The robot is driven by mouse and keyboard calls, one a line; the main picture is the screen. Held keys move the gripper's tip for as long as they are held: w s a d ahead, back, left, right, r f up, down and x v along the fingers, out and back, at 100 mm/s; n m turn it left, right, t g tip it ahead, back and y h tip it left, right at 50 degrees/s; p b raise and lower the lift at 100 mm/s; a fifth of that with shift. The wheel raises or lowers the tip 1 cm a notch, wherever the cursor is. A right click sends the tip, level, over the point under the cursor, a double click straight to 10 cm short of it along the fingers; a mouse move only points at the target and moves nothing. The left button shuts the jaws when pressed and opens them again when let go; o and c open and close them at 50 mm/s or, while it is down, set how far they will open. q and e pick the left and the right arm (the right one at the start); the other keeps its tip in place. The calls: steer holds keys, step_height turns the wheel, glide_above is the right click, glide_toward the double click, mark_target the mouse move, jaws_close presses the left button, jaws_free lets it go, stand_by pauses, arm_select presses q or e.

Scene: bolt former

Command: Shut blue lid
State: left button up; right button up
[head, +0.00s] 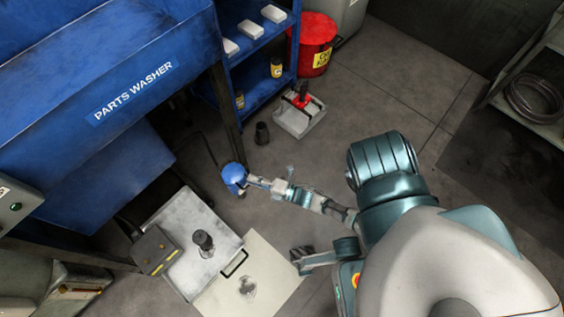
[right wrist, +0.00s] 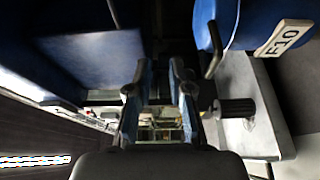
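The blue parts washer (head: 112,68) fills the upper left of the head view. Its broad blue top (head: 70,45) runs out of the picture, and I cannot tell from here how far its lid stands open. In the right wrist view a flat blue panel (right wrist: 95,60) is at the left.
A grey tray table (head: 190,275) with a dark cylinder (head: 203,240) stands below the washer. A small blue object (head: 235,178) is near the washer's leg. A red bin (head: 313,45) and a blue shelf (head: 262,90) stand behind.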

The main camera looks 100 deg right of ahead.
steer(key=s+a+f, duration=0.2)
steer(key=s+f, duration=0.8)
steer(key=f, duration=0.1)
steer(key=shift+a+f, duration=0.15)
steer(key=shift+a, duration=0.25)
stand_by(0.7)
stand_by(0.6)
